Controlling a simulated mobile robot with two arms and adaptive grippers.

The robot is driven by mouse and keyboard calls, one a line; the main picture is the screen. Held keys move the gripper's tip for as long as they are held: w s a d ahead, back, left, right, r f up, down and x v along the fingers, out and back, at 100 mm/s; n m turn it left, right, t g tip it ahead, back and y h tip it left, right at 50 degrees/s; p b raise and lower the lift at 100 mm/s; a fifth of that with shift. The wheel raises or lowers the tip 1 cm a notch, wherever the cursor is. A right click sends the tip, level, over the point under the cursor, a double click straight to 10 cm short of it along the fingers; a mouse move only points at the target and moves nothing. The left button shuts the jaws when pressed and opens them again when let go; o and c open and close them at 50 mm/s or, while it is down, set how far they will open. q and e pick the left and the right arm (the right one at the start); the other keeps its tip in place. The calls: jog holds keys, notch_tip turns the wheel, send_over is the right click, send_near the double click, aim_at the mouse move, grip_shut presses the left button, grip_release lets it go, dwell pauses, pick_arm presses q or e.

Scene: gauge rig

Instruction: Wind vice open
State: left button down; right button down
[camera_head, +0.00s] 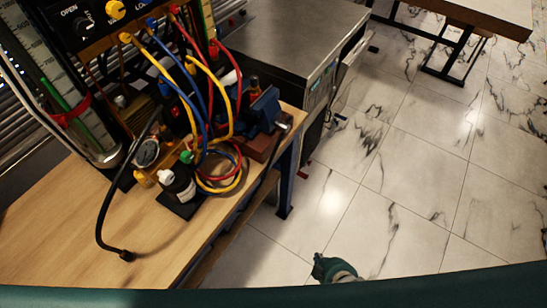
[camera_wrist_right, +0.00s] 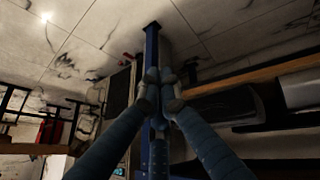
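The blue vice (camera_head: 264,108) sits on a reddish-brown block at the right edge of the wooden bench, partly behind the coloured hoses. A short dark bar with a light end, apparently its handle (camera_head: 285,124), sticks out over the bench edge. My right gripper (camera_head: 321,268) is low over the floor, right of the bench and well apart from the vice. In the right wrist view its blue fingers (camera_wrist_right: 160,76) converge with their tips together and nothing visible between them. The vice cannot be made out there. My left gripper is not in view.
The bench (camera_head: 60,235) carries a gauge manifold (camera_head: 146,152), a black-and-white bottle (camera_head: 179,184) and looped hoses (camera_head: 222,180). A blue bench leg (camera_head: 286,190) stands near the gripper. A metal-topped cabinet (camera_head: 290,35) is behind.

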jog(key=w+a+r+n+t+y, duration=0.2)
jog(key=w+a+r, duration=0.15)
jog(key=r, duration=0.75)
jog(key=w+a+r+n+t+y, duration=0.1)
jog(key=w+a+r+n, duration=0.3)
jog(key=r, duration=0.8)
jog(key=w+a+r+n+t+y, duration=0.15)
jog(key=a+r, duration=0.35)
jog(key=r, duration=0.6)
jog(key=shift+m+t, duration=0.25)
jog(key=shift+t, duration=0.1)
jog(key=x, duration=0.4)
jog(key=d+f+p+x, duration=0.1)
jog(key=x, duration=0.3)
jog(key=d+f+p+x, duration=0.1)
jog(key=x, duration=0.3)
jog(key=shift+w, duration=0.3)
